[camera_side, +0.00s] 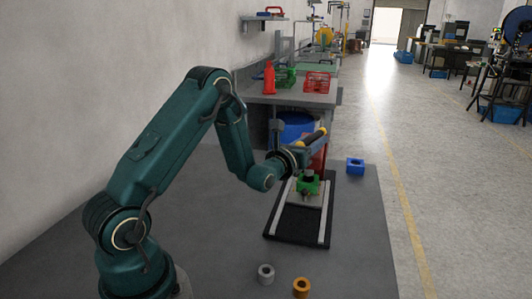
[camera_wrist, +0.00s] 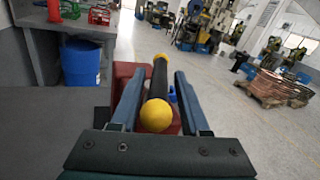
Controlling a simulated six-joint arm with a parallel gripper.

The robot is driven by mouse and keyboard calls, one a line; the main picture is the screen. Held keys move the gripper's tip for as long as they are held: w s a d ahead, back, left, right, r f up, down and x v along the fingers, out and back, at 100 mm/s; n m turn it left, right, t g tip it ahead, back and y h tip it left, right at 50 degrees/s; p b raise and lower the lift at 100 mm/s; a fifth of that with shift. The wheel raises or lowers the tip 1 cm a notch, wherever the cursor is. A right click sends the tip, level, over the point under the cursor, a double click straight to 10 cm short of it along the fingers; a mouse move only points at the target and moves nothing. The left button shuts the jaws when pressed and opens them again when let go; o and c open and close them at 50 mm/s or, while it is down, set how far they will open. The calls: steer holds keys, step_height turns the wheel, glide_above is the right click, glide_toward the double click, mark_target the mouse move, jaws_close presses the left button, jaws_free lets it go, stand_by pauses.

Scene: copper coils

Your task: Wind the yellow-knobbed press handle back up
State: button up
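The press handle is a black bar with yellow knobs (camera_side: 312,137) at its ends, tilted up to the right in the side view. In the wrist view the handle (camera_wrist: 160,82) runs away from the camera, its near yellow knob (camera_wrist: 156,115) large between my fingers. My gripper (camera_side: 304,152) is at the handle. In the wrist view my gripper (camera_wrist: 160,78) is open, with a gap on each side of the bar. The red press body (camera_side: 319,156) is behind, partly hidden by my gripper. A green block (camera_side: 309,185) sits on the press bed below.
The dark press base with pale rails (camera_side: 298,226) stands on the grey table. A blue block (camera_side: 355,166) is to its right. A grey ring (camera_side: 266,274) and an orange block (camera_side: 301,288) lie near the front. A blue barrel (camera_wrist: 81,64) stands beyond the table.

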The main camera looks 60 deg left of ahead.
stand_by(0.3)
steer(key=shift+v, duration=2.55)
